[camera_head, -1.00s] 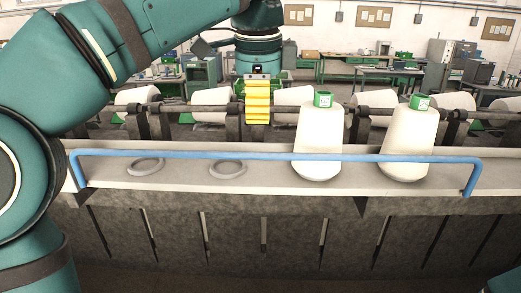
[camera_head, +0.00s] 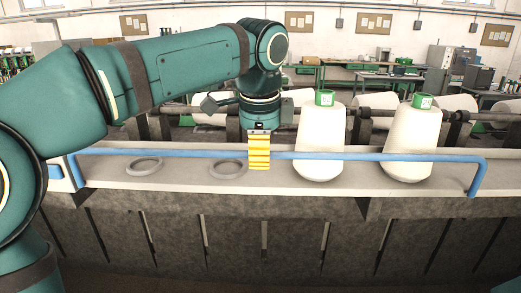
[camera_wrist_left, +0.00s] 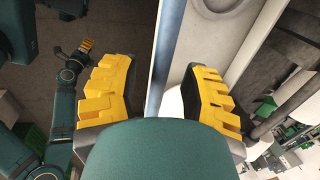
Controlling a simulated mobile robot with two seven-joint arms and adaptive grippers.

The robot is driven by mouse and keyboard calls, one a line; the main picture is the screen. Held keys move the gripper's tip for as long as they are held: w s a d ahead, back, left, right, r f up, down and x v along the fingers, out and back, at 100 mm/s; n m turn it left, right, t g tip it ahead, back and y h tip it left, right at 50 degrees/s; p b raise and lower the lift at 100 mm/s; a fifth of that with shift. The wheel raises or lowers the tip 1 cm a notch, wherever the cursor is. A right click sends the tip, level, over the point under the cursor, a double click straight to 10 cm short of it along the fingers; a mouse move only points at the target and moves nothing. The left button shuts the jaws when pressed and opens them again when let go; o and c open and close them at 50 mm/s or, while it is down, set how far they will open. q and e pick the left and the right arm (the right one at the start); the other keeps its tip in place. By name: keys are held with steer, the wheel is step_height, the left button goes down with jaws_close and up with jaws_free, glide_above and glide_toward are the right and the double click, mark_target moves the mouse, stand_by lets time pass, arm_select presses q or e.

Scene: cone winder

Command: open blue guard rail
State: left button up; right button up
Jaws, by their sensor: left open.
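The blue guard rail (camera_head: 400,157) runs level across the front of the machine ledge, bent down at both ends. In the left wrist view the blue rail (camera_wrist_left: 157,75) passes between the two spread yellow fingers of the left gripper (camera_wrist_left: 160,92), with gaps on both sides. My right gripper (camera_wrist_left: 86,46) shows small at the upper left of the left wrist view, well away from the rail; its jaw state is unclear.
Two white yarn cones (camera_head: 318,148) (camera_head: 408,146) with green tops stand behind the rail, right of my left gripper. Two grey rings (camera_head: 145,166) (camera_head: 229,168) lie on the ledge (camera_head: 190,180) to the left. Rollers with more cones run behind.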

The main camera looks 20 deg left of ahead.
arm_select(q)
jaws_close()
steer(key=shift+s, duration=0.1)
